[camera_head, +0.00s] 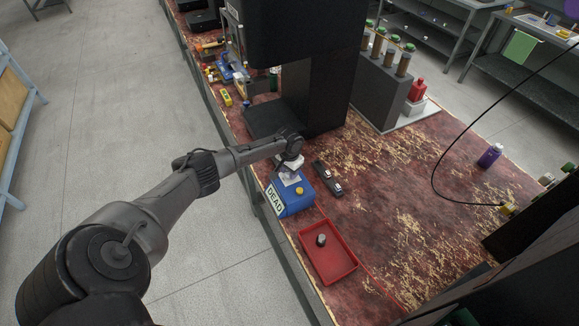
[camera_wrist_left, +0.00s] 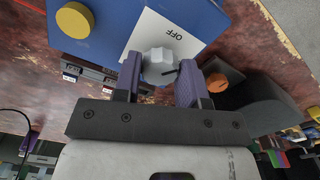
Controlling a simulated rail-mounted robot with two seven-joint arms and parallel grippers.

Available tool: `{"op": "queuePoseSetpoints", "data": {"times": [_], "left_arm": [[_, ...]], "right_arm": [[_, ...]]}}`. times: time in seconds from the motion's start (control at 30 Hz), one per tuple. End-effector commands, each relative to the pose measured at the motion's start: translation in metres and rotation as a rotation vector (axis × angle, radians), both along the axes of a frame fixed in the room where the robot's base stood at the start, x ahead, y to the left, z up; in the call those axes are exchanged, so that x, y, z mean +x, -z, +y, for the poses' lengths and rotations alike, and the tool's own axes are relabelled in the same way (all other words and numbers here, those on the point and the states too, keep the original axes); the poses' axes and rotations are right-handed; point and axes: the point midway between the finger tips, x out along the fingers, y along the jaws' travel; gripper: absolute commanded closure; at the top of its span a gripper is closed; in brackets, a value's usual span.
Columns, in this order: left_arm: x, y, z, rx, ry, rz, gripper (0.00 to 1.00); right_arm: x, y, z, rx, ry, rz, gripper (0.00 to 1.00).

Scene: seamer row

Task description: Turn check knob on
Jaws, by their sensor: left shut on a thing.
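A blue box (camera_head: 298,205) with a white label reading "DEAD" stands on the bench below my left gripper (camera_head: 290,166). In the left wrist view the blue box (camera_wrist_left: 110,38) has a white plate (camera_wrist_left: 190,28) with the word "OFF", upside down in this view. A light grey knob (camera_wrist_left: 157,62) with a dark pointer line sits at the plate. My left gripper (camera_wrist_left: 158,78) has its two purple-grey fingers on either side of the knob, shut on it. A yellow button (camera_wrist_left: 74,20) is beside the plate. In the head view the knob is hidden by the gripper. My right gripper is not in view.
A red tray (camera_head: 345,270) with a dark round part stands in front of the box. Two small dark devices (camera_head: 327,178) lie right of it. A large black machine (camera_head: 325,90) rises behind. An orange disc (camera_wrist_left: 216,82) is close to the fingers.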

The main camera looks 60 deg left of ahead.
Motion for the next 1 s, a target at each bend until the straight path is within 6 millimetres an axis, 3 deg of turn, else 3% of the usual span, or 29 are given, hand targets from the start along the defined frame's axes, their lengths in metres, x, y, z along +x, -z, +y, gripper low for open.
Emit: {"op": "queuePoseSetpoints", "data": {"times": [0.6, 1.0], "left_arm": [[0.001, -0.001, 0.0, -0.001, 0.578, -0.002, 0.85], [0.001, -0.001, 0.0, -0.001, 0.856, -0.003, 0.85]], "right_arm": [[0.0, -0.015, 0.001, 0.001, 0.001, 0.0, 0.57], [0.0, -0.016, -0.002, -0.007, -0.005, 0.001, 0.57]]}}
